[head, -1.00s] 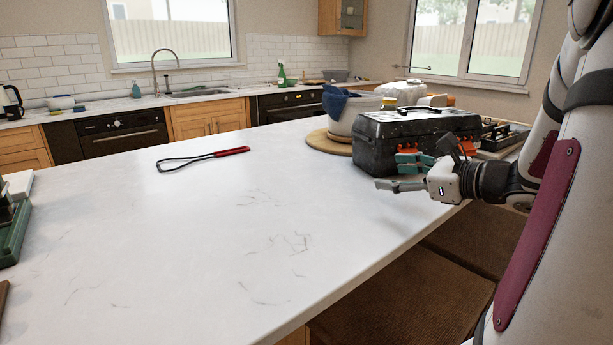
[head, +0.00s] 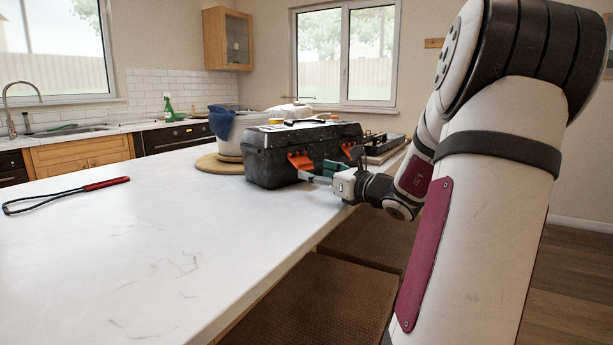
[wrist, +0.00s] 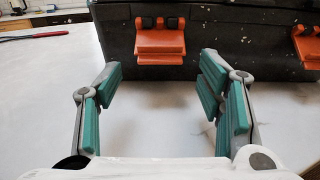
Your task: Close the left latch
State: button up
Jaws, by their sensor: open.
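A black speckled toolbox (head: 265,159) stands on the white counter with two orange latches on its front. The left latch (head: 300,161) appears tilted outward from the box; in the wrist view (wrist: 160,42) it is centred at the top, its flap jutting toward me. The right latch (wrist: 307,45) is cut off at the wrist view's right edge. My gripper (head: 319,173) is in front of the toolbox, low near the counter. Its teal-padded fingers (wrist: 162,68) are spread wide and empty, one on each side of the left latch in the picture, apart from it.
A red-handled whisk-like tool (head: 105,184) lies on the counter at left. A pot with blue cloth (head: 222,123) stands on a round wooden board (head: 212,164) behind the box. A tray of tools (head: 382,146) is at right. The front counter is clear.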

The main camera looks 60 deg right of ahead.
aim_at(307, 169)
jog(key=shift+b+x, duration=0.5)
jog(key=shift+x, duration=1.75)
jog(key=c, duration=1)
